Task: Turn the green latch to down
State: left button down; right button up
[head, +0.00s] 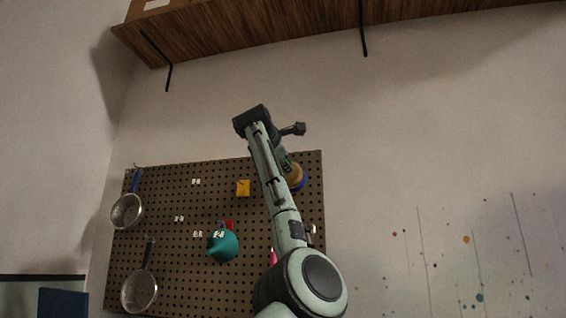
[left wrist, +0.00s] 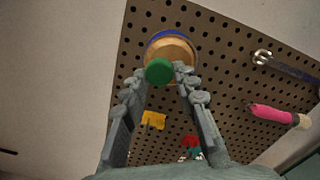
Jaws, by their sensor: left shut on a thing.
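The green latch (left wrist: 159,71) shows in the left wrist view as a round green knob in front of a tan wooden disc (left wrist: 172,49) with a blue rim. My left gripper (left wrist: 163,76) has its two fingers on either side of the green knob and is shut on it. Which way the latch points cannot be told. In the head view the tan and blue disc (head: 297,177) shows at the upper right of the pegboard, partly behind my arm. The left fingers are mostly hidden there. My right gripper is in neither view.
The brown pegboard (head: 170,255) carries strainers (head: 127,211), a teal watering-can-like item (head: 223,246) and a yellow block (head: 243,188). A wrench (left wrist: 285,66) and a pink-handled tool (left wrist: 272,114) hang near the disc. A wooden shelf (head: 270,32) juts out above.

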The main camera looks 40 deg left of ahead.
pick_arm(q)
jog(key=shift+f, duration=0.1)
dwell(0.3)
jog(key=c, duration=1.2)
grip_release()
jog(key=v, duration=1.2)
